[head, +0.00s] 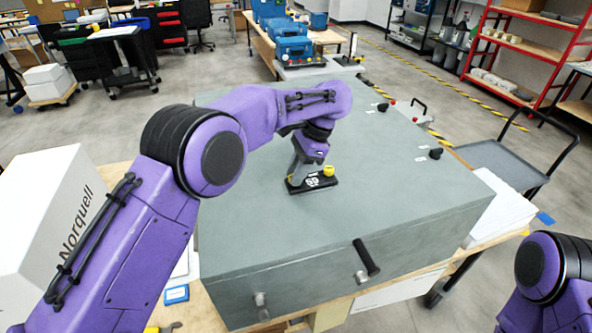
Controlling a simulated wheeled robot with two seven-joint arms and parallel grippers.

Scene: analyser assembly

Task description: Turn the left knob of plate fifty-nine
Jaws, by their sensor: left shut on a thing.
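A small black plate (318,184) with white markings lies on top of the large grey cabinet (400,205). The markings are too small to read surely. A yellow knob (328,170) stands at the plate's right end and is free. My left gripper (297,178) points down at the plate's left end and is shut there. The left knob is hidden by the gripper, so its angle does not show. My right arm shows only in part at the lower right, and its gripper is out of view.
Black knobs (436,153) with white labels sit along the cabinet's right side. A black handle (366,257) sticks out at the front edge. A white Norquell box (50,225) stands at left. A grey trolley (500,165) is at right. The cabinet top around the plate is mostly clear.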

